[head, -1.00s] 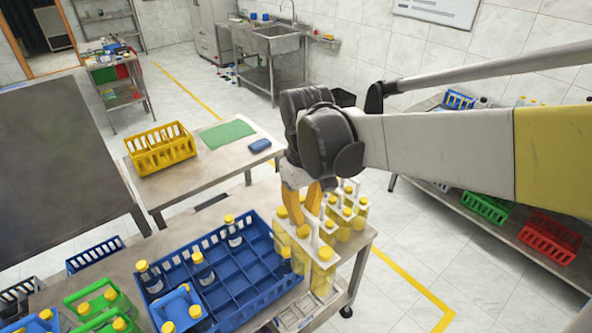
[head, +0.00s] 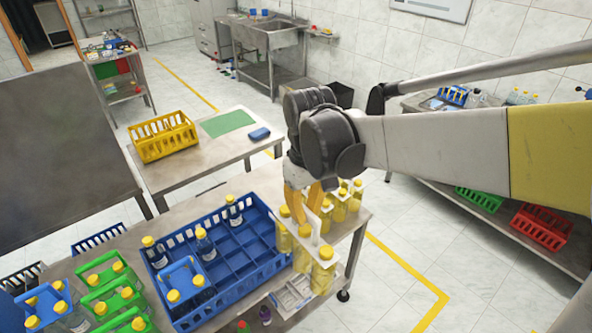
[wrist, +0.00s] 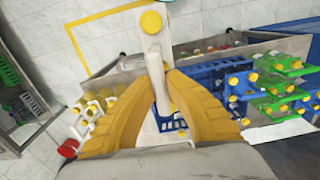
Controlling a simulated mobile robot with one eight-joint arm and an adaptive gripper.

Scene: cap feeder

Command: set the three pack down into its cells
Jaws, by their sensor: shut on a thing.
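The three pack (head: 303,254) is a row of three yellow bottles with yellow caps in a white carrier with an upright handle. My gripper (head: 309,207) has its yellow fingers shut on that handle. In the wrist view the fingers (wrist: 160,80) close around the white carrier (wrist: 153,45), with one yellow cap beyond them. The pack hangs upright just right of the blue crate (head: 262,213), outside its wall. Its clearance above the table is hard to judge. The crate's middle and right cells look empty. Several dark, yellow-capped bottles (head: 205,246) stand in its left and far cells.
More yellow bottles in white carriers (head: 345,203) stand behind the pack at the table's right end. A small blue carrier (head: 183,278) occupies the crate's near left. Green carriers (head: 108,287) stand left of it. A white rack (head: 294,292) lies in front.

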